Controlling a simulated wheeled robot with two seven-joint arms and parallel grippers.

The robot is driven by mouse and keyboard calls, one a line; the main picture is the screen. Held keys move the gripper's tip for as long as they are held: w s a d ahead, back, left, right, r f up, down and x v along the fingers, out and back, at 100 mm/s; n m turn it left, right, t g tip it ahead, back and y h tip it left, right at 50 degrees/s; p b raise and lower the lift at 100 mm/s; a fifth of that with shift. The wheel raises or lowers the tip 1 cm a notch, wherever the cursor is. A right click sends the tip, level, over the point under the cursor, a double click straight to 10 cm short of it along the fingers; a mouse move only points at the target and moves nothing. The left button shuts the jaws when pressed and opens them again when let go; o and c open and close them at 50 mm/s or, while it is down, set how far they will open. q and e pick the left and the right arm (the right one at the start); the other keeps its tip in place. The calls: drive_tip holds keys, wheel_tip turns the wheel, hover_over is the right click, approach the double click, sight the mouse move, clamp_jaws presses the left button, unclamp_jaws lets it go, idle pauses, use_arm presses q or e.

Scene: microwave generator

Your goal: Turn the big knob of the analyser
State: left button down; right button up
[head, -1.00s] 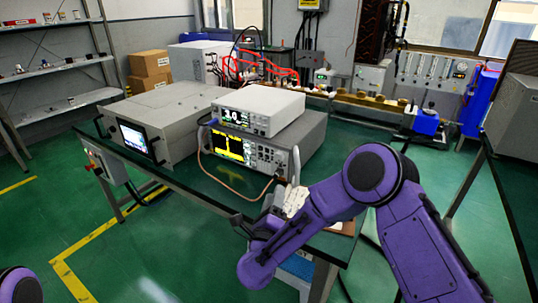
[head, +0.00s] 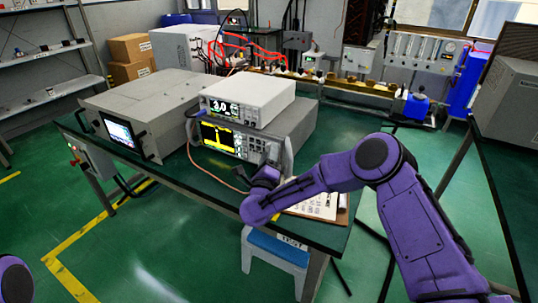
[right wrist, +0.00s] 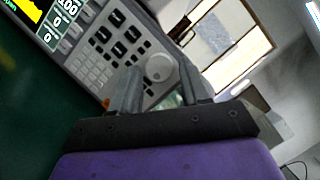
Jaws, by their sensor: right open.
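The analyser (head: 305,128) is the lower grey instrument on the dark green bench, with a yellow trace on its screen. Its panel fills the upper left of the right wrist view, tilted, with rows of dark buttons. The big knob (right wrist: 158,68) is a round light grey dial at the panel's end. My right gripper (right wrist: 160,78) is open, with one finger on each side of the knob in the wrist view. I cannot tell whether the fingers touch it. In the head view my right gripper (head: 268,174) is at the analyser's front right, partly hidden by my forearm. My left gripper is out of view.
A white instrument (head: 250,100) sits on the analyser. A grey box with a screen (head: 150,105) stands to its left. A cable (head: 212,177) hangs in front of the analyser. A clipboard (head: 318,206) lies near the bench's right end, above a blue stool (head: 277,247).

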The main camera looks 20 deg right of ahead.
drive_tip(key=c, duration=0.8)
drive_tip(key=shift+o, duration=0.2)
drive_tip(key=n+y+p, duration=0.1)
drive_tip(key=n, duration=0.1)
drive_tip(key=n+p, duration=0.1)
drive_tip(key=n, duration=0.1)
drive_tip(key=shift+r+g+y, duration=0.1)
drive_tip(key=shift+g+y, duration=0.3)
drive_tip(key=shift+s, duration=0.1)
drive_tip(key=o, duration=0.8)
drive_tip(key=shift+c, duration=0.2)
